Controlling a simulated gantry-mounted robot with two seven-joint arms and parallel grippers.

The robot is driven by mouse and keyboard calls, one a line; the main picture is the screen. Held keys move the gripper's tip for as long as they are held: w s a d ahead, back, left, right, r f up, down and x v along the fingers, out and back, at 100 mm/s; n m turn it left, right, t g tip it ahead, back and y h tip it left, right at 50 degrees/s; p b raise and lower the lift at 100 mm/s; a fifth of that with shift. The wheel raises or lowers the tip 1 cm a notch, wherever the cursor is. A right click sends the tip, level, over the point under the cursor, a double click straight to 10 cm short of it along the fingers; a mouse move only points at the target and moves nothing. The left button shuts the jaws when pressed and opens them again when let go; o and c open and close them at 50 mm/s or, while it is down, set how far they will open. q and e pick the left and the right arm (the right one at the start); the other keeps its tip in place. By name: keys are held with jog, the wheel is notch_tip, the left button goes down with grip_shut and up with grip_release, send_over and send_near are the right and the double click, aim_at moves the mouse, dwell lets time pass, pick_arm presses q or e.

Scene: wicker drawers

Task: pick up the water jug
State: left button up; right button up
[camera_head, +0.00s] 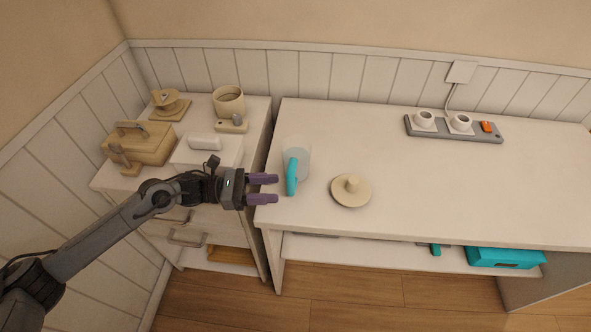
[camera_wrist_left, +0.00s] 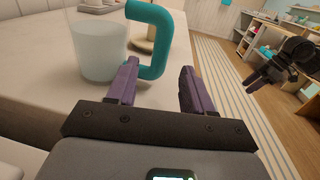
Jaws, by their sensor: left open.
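The water jug (camera_head: 300,158) is clear with a teal handle (camera_head: 291,178) and stands upright near the left end of the white counter. In the left wrist view the jug (camera_wrist_left: 98,48) is at upper left, with its handle on the gripper's side. My left gripper (camera_head: 277,189) is open and empty, its purple fingers pointing at the handle from the left. In the left wrist view the handle's lower part shows just beyond and between the fingertips (camera_wrist_left: 158,70); I cannot tell whether they touch. My right gripper seems to be the dark one (camera_wrist_left: 252,80) at right there, too small to read.
A round beige lid-like piece (camera_head: 351,189) lies right of the jug. A drawer cabinet at left holds a beige toolbox (camera_head: 139,143) and a mug (camera_head: 229,100). The counter's middle is clear.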

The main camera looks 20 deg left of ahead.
aim_at(291, 187)
pick_arm(q)
jog(key=shift+b+x, duration=0.6)
jog(key=shift+x, duration=2.5)
jog(key=shift+a, duration=0.1)
jog(key=shift+c, duration=0.7)
jog(key=shift+r, duration=0.1)
grip_shut()
